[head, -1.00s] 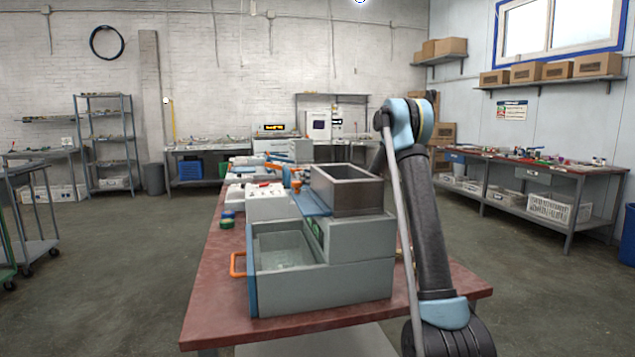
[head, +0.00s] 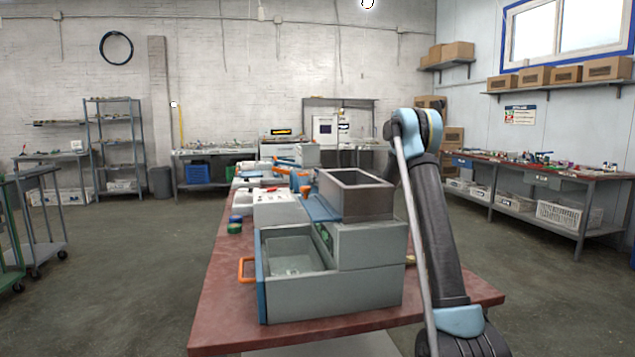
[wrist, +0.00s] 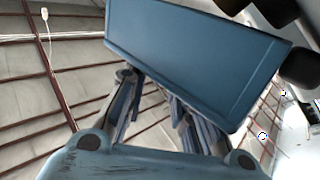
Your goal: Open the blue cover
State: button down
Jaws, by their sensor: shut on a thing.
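In the wrist view a broad blue panel, the blue cover (wrist: 195,60), fills the upper middle, tilted down to the right. My gripper (wrist: 160,105) reaches up to it from below. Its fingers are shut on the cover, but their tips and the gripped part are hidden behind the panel. In the head view a blue plate (head: 321,208) with an orange knob (head: 305,192) lies slanted beside the grey open-topped box (head: 355,195). I cannot tell whether it is the same panel. My gripper cannot be made out clearly in the head view.
The grey press body (head: 340,290) stands on the reddish table (head: 225,315), with an open tray at its left and an orange handle (head: 246,270). White and blue items crowd the table behind it. The table's front left corner is bare.

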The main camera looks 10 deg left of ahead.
jog(key=shift+d, duration=0.15)
jog(key=c, duration=1.4)
grip_release()
jog(key=shift+w, duration=0.1)
jog(key=v, duration=1.2)
jog(key=x, duration=1.2)
